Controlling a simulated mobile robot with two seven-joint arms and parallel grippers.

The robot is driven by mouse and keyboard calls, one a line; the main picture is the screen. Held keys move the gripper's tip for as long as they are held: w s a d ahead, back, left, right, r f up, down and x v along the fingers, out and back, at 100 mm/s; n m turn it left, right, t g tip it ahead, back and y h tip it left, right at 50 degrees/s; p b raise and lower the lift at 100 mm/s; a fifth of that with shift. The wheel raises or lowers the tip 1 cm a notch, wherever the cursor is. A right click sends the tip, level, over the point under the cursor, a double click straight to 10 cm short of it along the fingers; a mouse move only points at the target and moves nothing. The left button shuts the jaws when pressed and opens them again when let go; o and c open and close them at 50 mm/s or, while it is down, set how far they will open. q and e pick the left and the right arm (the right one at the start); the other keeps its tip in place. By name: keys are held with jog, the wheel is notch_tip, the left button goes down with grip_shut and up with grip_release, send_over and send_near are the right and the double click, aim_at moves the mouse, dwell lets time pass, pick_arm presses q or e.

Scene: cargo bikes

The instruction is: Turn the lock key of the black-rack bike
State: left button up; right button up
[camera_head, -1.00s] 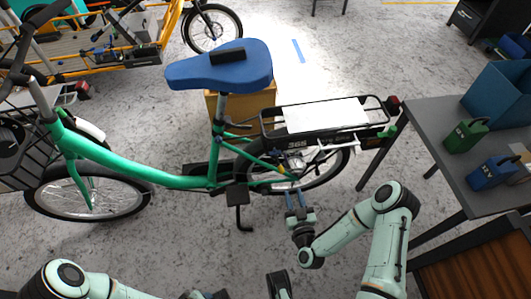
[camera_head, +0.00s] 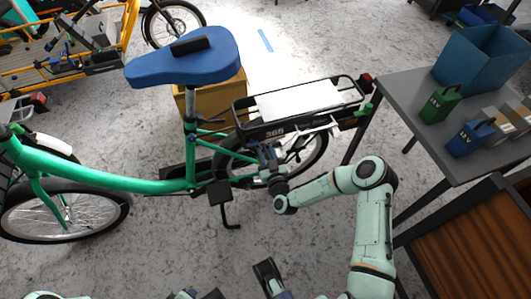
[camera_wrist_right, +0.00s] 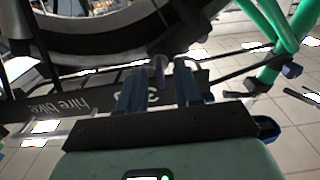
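The green bike (camera_head: 105,180) has a blue saddle (camera_head: 185,62) and a black rear rack (camera_head: 243,112) bearing a white panel. My right gripper (camera_head: 268,156) is beside its rear wheel, below the rack. In the right wrist view the two blue fingers (camera_wrist_right: 159,88) are apart. A small purplish piece (camera_wrist_right: 160,68), perhaps the lock key, shows between or just beyond their tips; I cannot tell whether they touch it. The key is not clear in the head view. A dark part (camera_head: 268,275), perhaps of my left gripper, shows at the bottom; its fingers are not clear.
A grey table (camera_head: 405,95) stands at right, with a blue bin (camera_head: 482,58), a green box (camera_head: 440,104) and a blue box (camera_head: 472,138). A cardboard box (camera_head: 228,95) is behind the bike. A yellow cargo bike (camera_head: 115,55) is at upper left.

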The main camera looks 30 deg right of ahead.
jog(key=shift+w, duration=0.15)
grip_shut()
